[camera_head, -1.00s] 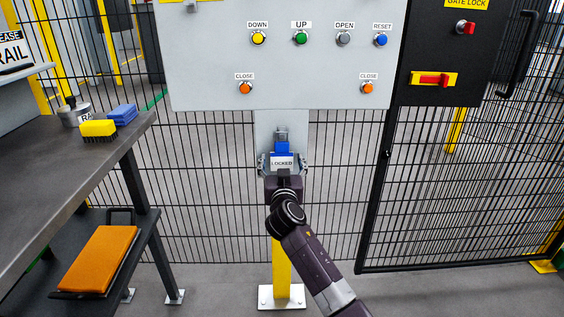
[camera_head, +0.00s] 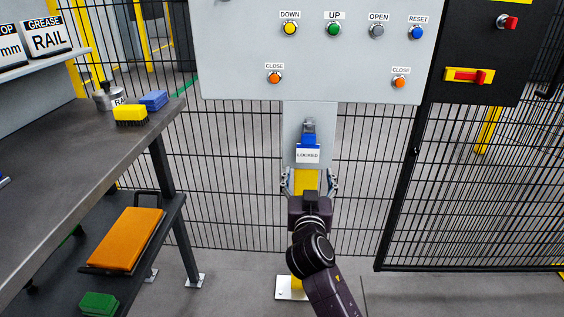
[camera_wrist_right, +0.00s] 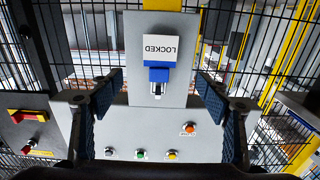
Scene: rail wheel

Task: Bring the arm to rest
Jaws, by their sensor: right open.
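My right gripper (camera_head: 312,180) is open and empty, below the blue lock with its white LOCKED label (camera_head: 308,156). The lock hangs on the grey post under the control panel (camera_head: 320,50). In the right wrist view, the LOCKED label (camera_wrist_right: 160,50) appears upside down between the two spread fingers of the right gripper (camera_wrist_right: 158,88), with the blue part clear of both fingers. My right arm reaches in from the bottom of the head view. My left gripper is not in view.
A workbench (camera_head: 75,150) stands at the left with a yellow brush (camera_head: 130,115) and a blue block (camera_head: 154,98). Its lower shelf holds an orange pad (camera_head: 128,238) and a green block (camera_head: 98,303). Mesh fencing (camera_head: 230,180) lies behind. Floor between bench and post is free.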

